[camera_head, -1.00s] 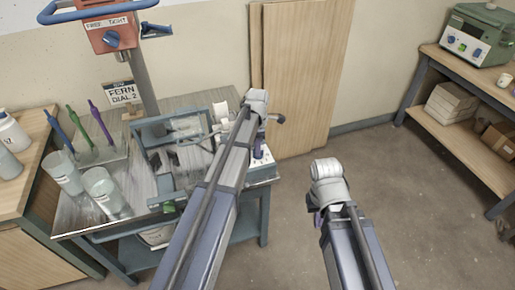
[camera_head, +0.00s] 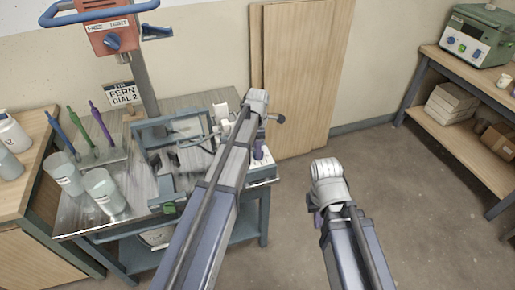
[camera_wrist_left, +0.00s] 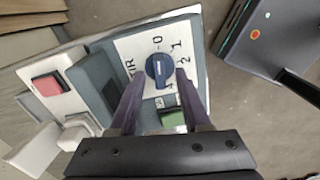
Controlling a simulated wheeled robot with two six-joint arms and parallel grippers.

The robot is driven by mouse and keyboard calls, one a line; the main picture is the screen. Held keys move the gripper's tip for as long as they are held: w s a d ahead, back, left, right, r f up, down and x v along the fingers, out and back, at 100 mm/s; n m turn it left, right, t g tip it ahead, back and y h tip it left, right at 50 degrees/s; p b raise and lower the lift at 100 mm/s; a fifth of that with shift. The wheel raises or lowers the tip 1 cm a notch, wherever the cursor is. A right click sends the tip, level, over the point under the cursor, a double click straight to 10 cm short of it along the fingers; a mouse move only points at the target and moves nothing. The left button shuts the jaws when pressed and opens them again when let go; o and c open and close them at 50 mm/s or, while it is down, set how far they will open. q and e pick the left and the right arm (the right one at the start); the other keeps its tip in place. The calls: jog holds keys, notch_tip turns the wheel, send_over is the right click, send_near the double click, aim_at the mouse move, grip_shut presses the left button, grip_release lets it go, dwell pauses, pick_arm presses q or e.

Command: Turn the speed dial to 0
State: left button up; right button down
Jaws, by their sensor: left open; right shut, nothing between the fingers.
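The speed dial (camera_wrist_left: 160,71) is a round blue knob with a pale mark, on a white face (camera_wrist_left: 140,45) printed with numbers including 0, 1 and 2. Which number the mark meets is hard to tell. My left gripper (camera_wrist_left: 160,79) is open, with one purple finger on each side of the dial's lower part; I cannot tell whether they touch it. In the head view my left gripper (camera_head: 258,153) is largely hidden behind its arm, at the cart's right end. My right gripper (camera_head: 317,217) is shut and empty, over the floor to the right.
Near the dial are a green button (camera_wrist_left: 172,118) and a red button (camera_wrist_left: 47,86). The cart (camera_head: 85,222) carries grey cups (camera_head: 105,192) and a tool rack. A sign (camera_head: 122,94) reads FERN DIAL 2. Open floor (camera_head: 400,190) lies to the right.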

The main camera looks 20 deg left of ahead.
pick_arm(q)
notch_tip(320, 180, up, 7)
jog(key=p, duration=0.6)
jog(key=shift+r+p, duration=0.15)
jog(key=shift+p, duration=0.2)
jog(key=s+d+m, duration=0.6)
jog(key=s+m, duration=0.6)
jog(key=m, duration=0.1)
jog(key=s+d+m+y, duration=0.1)
jog(key=s+d+m, duration=0.6)
jog(key=s+m, duration=0.5)
jog(key=shift+d+m, duration=0.15)
jog(key=shift+m, duration=0.75)
jog(key=shift+s, duration=0.1)
